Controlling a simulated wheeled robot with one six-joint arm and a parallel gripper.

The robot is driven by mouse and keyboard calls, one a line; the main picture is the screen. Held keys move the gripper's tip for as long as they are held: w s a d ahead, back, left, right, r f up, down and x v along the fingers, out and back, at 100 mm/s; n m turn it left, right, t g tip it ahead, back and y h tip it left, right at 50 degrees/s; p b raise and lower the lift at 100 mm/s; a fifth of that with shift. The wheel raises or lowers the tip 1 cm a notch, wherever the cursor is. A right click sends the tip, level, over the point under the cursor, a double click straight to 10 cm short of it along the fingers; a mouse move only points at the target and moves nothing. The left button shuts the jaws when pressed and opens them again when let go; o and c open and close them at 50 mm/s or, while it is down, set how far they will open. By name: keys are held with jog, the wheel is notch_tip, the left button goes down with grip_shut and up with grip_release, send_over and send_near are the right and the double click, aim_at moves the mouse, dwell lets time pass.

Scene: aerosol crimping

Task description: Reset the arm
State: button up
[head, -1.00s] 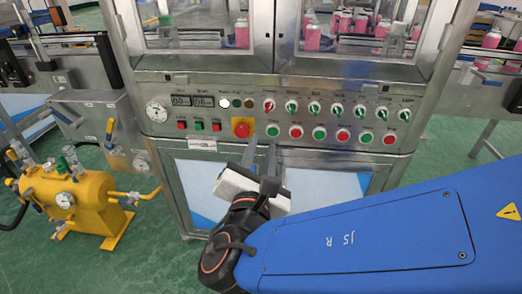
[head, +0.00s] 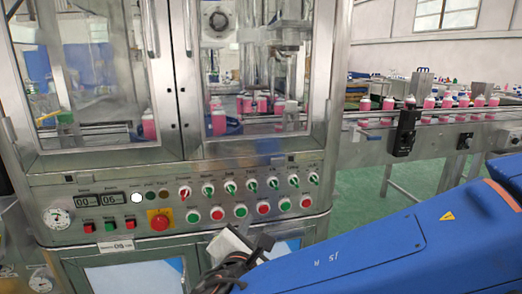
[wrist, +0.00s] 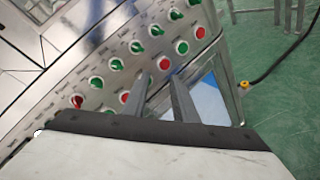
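My gripper (wrist: 160,82) shows in the wrist view with its two grey fingers apart and nothing between them. The fingers point toward the lower part of the control panel (wrist: 105,95), with its rows of red and green buttons and switches. In the head view my blue arm comes in from the lower right. The gripper's white and black body (head: 235,243) is low in the middle, in front of the panel's lower edge (head: 180,240). The fingertips are hard to make out there, and I cannot tell their distance from the panel.
The steel crimping cabinet (head: 185,100) has glass doors with pink cans (head: 219,122) inside. A red emergency stop (head: 160,221) sits on a yellow plate. A conveyor (head: 430,135) carrying several pink cans runs off to the right. Green floor (head: 350,205) is open beneath it.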

jog(key=d+f+m+g+h, duration=0.25)
jog(key=d+m+g, duration=0.2)
jog(key=d, duration=0.65)
jog(key=d+f+m+g+h, duration=0.25)
jog(key=d+m, duration=0.25)
jog(key=d, duration=0.6)
jog(key=s+d+f+m+g+y, duration=0.3)
jog(key=s+d+m+y, duration=0.3)
jog(key=m, duration=1)
jog(key=shift+s+d+f+m+y, duration=0.4)
jog(key=shift+s+d, duration=1.25)
jog(key=shift+s, duration=1.75)
